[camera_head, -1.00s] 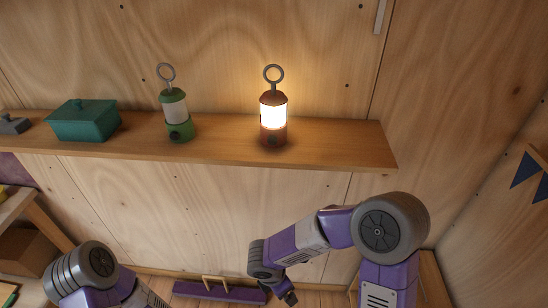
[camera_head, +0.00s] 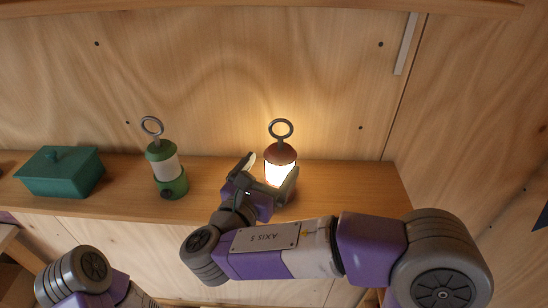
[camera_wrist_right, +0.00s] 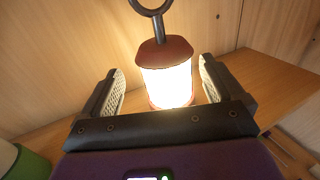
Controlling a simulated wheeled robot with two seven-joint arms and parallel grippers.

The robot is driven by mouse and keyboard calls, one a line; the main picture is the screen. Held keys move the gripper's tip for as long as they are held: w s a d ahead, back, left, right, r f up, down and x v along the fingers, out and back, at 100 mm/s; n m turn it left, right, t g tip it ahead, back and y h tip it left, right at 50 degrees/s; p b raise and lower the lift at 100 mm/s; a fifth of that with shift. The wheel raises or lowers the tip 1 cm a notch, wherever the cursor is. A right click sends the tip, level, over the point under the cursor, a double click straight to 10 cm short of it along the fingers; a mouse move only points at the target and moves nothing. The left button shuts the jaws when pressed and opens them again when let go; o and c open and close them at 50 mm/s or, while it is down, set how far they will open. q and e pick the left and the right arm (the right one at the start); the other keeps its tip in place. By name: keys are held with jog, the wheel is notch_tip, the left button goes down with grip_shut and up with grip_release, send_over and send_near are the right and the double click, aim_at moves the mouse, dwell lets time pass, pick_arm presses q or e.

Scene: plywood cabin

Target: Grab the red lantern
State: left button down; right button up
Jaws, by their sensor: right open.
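The red lantern (camera_head: 281,155) stands lit and upright on the wooden shelf (camera_head: 357,187), with a grey ring on top. It also shows in the right wrist view (camera_wrist_right: 165,66), between the two finger pads and somewhat beyond the palm. My right gripper (camera_head: 268,168) is open, at shelf height in front of the lantern, one finger to each side. It shows in the right wrist view (camera_wrist_right: 160,88) with nothing clamped. The lantern's lower part is hidden by the gripper. My left arm shows at the lower left of the head view, but its gripper is out of view.
A green lantern (camera_head: 166,170) stands on the shelf to the left of the right gripper. A teal lidded box (camera_head: 61,172) sits further left. The plywood wall rises close behind. The shelf is clear to the right of the red lantern.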

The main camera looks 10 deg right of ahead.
aim_at(284, 151)
jog(key=shift+w+d+r, duration=0.2)
jog(key=shift+d, duration=0.45)
jog(key=p+x, duration=0.1)
jog(key=x, duration=0.4)
jog(key=shift+w+p, duration=0.15)
jog(key=shift+p, duration=0.25)
pick_arm(q)
jog(key=shift+s+r, duration=0.2)
jog(key=shift+r, duration=0.35)
jog(key=shift+s+r, duration=0.2)
jog(key=shift+r, duration=0.3)
pick_arm(e)
jog(key=shift+c, duration=0.2)
jog(key=c, duration=1.2)
